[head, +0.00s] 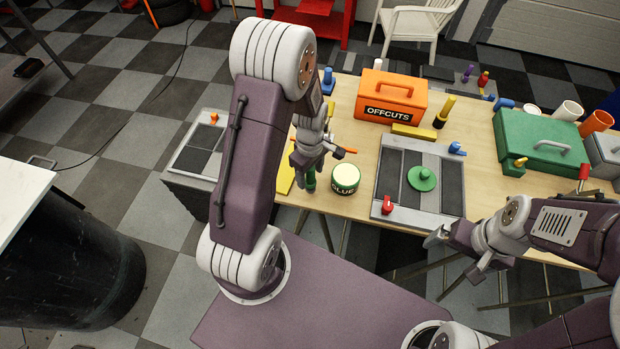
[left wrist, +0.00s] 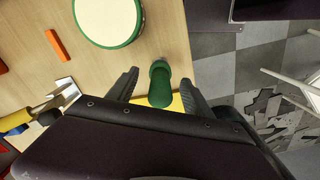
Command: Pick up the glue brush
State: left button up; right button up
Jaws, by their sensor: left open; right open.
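A green handle with a rounded end, which looks like the glue brush (left wrist: 160,84), stands between the two fingers of my left gripper in the left wrist view. In the head view the green brush (head: 310,180) shows just below my left gripper (head: 308,166), partly hidden by it. That gripper is open, with a finger on each side of the handle and visible gaps. The brush's bristles cannot be seen. The green glue pot (head: 345,179) with a pale top stands right of the brush. My right gripper (head: 452,258) is open and empty at the table's front edge.
A yellow piece (head: 285,177) lies by the brush. A grey panel (head: 393,170) with a green knob (head: 422,178) lies right of the pot. An orange OFFCUTS box (head: 391,97) and a green case (head: 535,138) stand farther back. An orange stick (left wrist: 56,45) lies beyond the pot.

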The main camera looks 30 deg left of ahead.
aim_at(310, 180)
pick_arm(q)
notch_tip(310, 180, down, 3)
jog(key=shift+d, duration=0.1)
jog(key=shift+f, duration=0.45)
grip_shut()
jog(key=shift+r, duration=0.5)
notch_tip(310, 180, up, 3)
jog(key=shift+w+r, duration=0.1)
jog(key=w+d+r+b, duration=0.1)
jog(key=w+d+r, duration=0.1)
jog(key=d, duration=0.3)
jog(key=w+d+r+b, duration=0.1)
jog(key=w+d+r, duration=0.1)
jog(key=d+r, duration=0.3)
jog(key=shift+w+d, duration=0.25)
jog(key=shift+w, duration=0.05)
